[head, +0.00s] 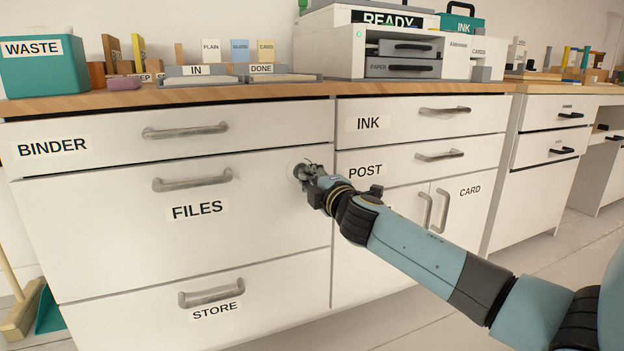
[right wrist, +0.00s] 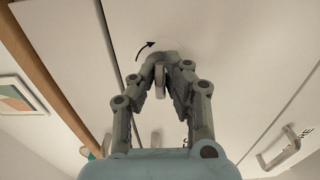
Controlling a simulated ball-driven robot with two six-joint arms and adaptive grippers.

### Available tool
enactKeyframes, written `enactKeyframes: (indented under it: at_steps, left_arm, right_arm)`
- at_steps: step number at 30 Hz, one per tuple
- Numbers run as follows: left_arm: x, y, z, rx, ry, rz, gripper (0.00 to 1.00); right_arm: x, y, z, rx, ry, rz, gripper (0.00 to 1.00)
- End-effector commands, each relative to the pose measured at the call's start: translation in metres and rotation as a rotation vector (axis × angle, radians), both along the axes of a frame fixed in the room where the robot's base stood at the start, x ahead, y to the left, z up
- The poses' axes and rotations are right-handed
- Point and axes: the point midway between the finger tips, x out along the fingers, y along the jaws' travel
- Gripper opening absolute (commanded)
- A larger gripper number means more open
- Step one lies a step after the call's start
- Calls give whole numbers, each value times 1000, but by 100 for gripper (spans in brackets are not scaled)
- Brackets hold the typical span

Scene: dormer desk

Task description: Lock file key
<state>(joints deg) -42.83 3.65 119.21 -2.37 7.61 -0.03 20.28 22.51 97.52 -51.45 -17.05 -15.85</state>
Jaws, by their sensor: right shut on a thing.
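The FILES drawer (head: 265,200) is shut in the head view, in the left cabinet between the BINDER and STORE drawers. My right gripper (head: 304,172) is at its upper right corner, where a pale round lock plate shows partly behind the fingers. In the right wrist view my right gripper (right wrist: 161,70) is shut on a small grey key (right wrist: 160,82), standing out from the drawer front. A curved black arrow (right wrist: 145,49) is printed beside it. The fingers hide most of the key and the lock. My left gripper is not in view.
The BINDER (head: 100,140) and STORE (head: 260,290) drawers are shut. The FILES handle (head: 192,180) sticks out left of my gripper, and the POST handle (head: 440,156) to its right. The wooden desk edge (head: 200,95) runs above. The printer (head: 395,50) stands on top.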

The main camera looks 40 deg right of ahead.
Motion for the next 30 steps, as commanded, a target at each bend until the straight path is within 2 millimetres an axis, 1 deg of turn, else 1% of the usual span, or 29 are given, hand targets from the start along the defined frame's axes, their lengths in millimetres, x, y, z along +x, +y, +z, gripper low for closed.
enactKeyframes:
  at_steps: [9,10,12,15,21,24,26,29,30]
  left_arm:
    - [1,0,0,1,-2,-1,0]
    - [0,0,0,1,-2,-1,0]
    - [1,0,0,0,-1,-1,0]
    - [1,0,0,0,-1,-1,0]
    - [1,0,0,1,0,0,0]
    - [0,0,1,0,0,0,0]
    - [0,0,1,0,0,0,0]
    - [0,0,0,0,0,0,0]
    - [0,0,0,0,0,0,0]
  right_arm:
    - [0,-1,-1,4,2,-2,0]
    - [0,-1,-1,4,2,-2,14]
    - [0,0,-1,3,1,-2,23]
    - [0,0,-1,2,1,-1,34]
    - [0,0,0,2,1,-1,34]
    - [-3,1,-1,0,1,0,34]
    - [-9,2,-1,-1,2,0,34]
    - [-26,6,-1,0,3,0,34]
    - [-34,8,-2,-2,5,1,34]
